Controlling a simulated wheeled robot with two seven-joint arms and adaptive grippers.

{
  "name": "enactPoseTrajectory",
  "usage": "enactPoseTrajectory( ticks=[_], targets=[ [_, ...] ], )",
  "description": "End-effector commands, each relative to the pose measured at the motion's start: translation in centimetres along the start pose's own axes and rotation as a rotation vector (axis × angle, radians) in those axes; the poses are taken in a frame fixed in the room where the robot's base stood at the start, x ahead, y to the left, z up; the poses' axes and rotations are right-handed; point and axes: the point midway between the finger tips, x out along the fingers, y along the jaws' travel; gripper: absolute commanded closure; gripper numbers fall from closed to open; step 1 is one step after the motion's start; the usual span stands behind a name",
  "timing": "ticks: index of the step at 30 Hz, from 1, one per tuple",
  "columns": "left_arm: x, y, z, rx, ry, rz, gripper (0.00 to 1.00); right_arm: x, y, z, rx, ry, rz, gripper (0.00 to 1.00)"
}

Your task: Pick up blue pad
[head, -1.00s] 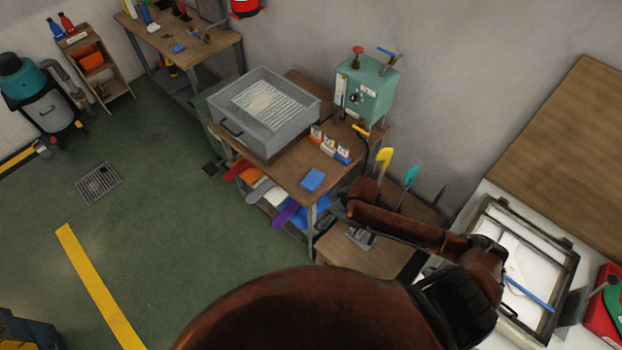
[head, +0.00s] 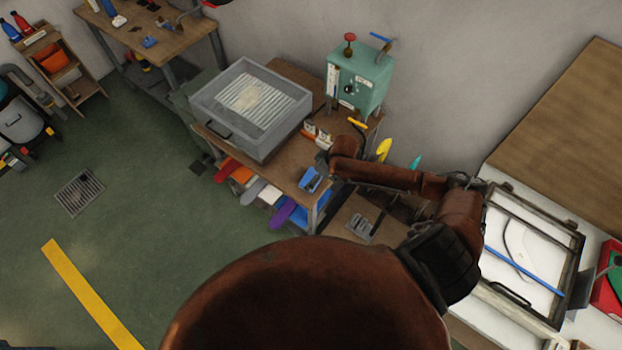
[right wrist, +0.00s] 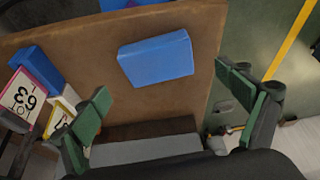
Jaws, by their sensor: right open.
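The blue pad (right wrist: 156,58) lies flat on the wooden tabletop in the right wrist view, a little beyond and between the fingertips. In the head view the blue pad (head: 309,178) sits near the table's front right corner, partly covered by my right gripper (head: 318,172). In the right wrist view my right gripper (right wrist: 168,85) is open and empty, its two green-padded fingers spread wide. The pad does not appear to touch either finger. My left gripper is not in view.
The wooden table (head: 283,164) also holds a grey tray (head: 253,142) and a green machine (head: 357,80). Numbered blocks (right wrist: 36,92) stand near the left finger. Coloured sock-like pieces (head: 284,211) hang below the table's front edge.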

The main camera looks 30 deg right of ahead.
Motion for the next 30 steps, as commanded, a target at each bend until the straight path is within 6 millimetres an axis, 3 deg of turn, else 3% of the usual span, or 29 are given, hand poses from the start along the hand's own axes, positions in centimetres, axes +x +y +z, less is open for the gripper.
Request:
enactPoseTrajectory(
  ticks=[5, 9, 13, 17, 30],
  targets=[
    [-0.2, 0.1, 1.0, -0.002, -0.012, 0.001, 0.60, 2.7, 0.1, -0.5, 0.001, 0.001, 0.000, 0.07],
    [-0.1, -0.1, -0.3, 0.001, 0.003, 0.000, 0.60, 4.0, 0.2, -0.3, 0.002, 0.001, 0.002, 0.07],
    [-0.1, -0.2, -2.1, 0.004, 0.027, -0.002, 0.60, 4.3, 0.2, -0.4, 0.001, 0.002, 0.002, 0.07],
    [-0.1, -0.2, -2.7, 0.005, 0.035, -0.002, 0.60, 4.3, 0.2, -0.3, 0.001, 0.002, 0.002, 0.07],
    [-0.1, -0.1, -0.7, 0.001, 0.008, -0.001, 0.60, 4.3, 0.2, -0.3, 0.001, 0.001, 0.002, 0.37]
  ],
)
